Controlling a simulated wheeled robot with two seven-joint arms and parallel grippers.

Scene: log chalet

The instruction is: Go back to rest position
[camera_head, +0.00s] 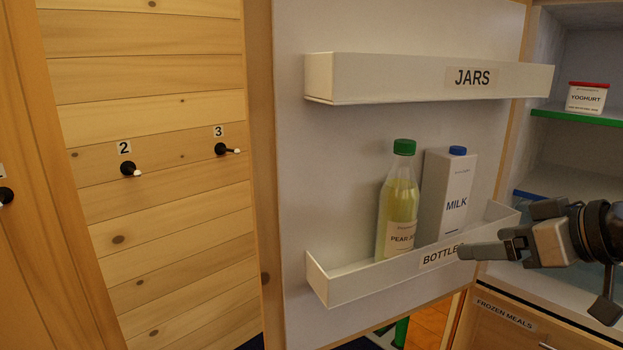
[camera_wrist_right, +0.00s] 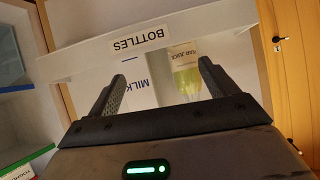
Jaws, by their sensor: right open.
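My right gripper (camera_head: 482,250) is open and empty. It is in front of the right end of the lower door shelf labelled BOTTLES (camera_head: 345,286). In the right wrist view, its two fingers (camera_wrist_right: 160,85) point at that shelf (camera_wrist_right: 85,62), with nothing between them. A milk carton (camera_head: 446,195) and a pear juice bottle (camera_head: 398,205) with a green cap stand upright side by side in the shelf. The milk carton (camera_wrist_right: 136,85) and the pear juice bottle (camera_wrist_right: 187,72) also show in the right wrist view. My left gripper is out of view.
An empty-looking shelf labelled JARS (camera_head: 420,78) is above on the open fridge door (camera_head: 345,170). A yoghurt tub (camera_head: 586,97) stands on a green-edged fridge shelf (camera_head: 575,117). A frozen meals drawer (camera_head: 505,315) is below. Numbered hooks (camera_head: 130,168) are on the wooden wall at left.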

